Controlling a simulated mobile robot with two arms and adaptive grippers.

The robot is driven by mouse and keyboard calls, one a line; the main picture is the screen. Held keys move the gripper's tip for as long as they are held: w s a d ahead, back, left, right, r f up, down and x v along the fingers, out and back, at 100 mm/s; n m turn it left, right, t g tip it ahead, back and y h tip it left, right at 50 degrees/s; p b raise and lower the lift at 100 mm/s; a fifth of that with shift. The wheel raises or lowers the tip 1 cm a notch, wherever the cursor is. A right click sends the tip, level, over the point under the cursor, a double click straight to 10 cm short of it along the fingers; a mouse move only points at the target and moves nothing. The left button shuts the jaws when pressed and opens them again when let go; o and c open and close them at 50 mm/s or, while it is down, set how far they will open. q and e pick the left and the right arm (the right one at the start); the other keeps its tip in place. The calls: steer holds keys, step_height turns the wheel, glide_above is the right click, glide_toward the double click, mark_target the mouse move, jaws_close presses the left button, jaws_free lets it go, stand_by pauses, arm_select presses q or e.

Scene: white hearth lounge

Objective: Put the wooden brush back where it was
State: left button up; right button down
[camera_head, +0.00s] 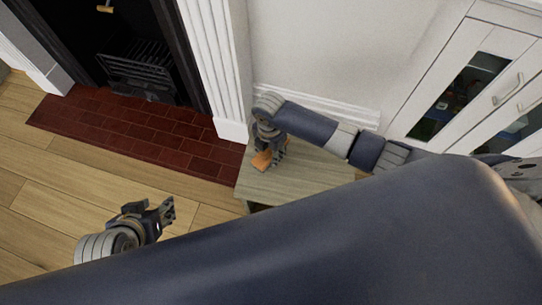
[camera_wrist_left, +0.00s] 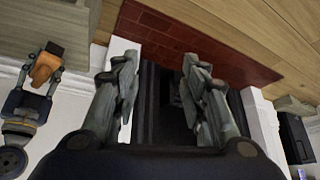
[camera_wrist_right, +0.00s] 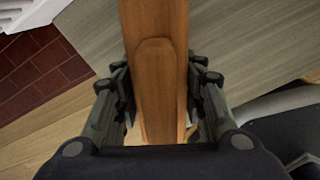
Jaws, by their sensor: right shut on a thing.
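The wooden brush (camera_wrist_right: 158,85) is orange-brown and lies between the fingers of my right gripper (camera_wrist_right: 158,95), which is shut on it. In the head view the brush (camera_head: 262,160) shows small below my right gripper (camera_head: 268,148), over the pale wooden table (camera_head: 300,180). I cannot tell whether it touches the tabletop. The left wrist view also shows the brush (camera_wrist_left: 44,68) in the right gripper at the left edge. My left gripper (camera_head: 168,212) is open and empty over the floor; its spread fingers (camera_wrist_left: 160,85) show in the left wrist view.
A fireplace with a black grate (camera_head: 140,75) and red brick hearth (camera_head: 150,130) stands at the upper left. A white fireplace column (camera_head: 222,70) rises beside the table. A white cabinet (camera_head: 440,80) stands at the right. My own dark arm hides the lower picture.

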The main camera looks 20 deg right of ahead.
mark_target(271, 157)
step_height(271, 157, down, 3)
steer(key=shift+d+f+b, duration=0.15)
steer(key=shift+f+b, duration=0.05)
steer(key=shift+b, duration=0.65)
arm_select(q)
steer(key=w+d+r+t+h, duration=0.1)
steer(key=w+d+r+t, duration=0.1)
steer(key=w+r+t, duration=0.2)
steer(key=w+r, duration=0.1)
steer(key=w, duration=0.2)
steer(key=shift+w+d+t, duration=0.35)
steer(key=shift+w+t, duration=0.05)
steer(key=shift+r, duration=0.1)
arm_select(e)
steer(key=shift+f, duration=0.1)
steer(key=c, duration=1)
jaws_free()
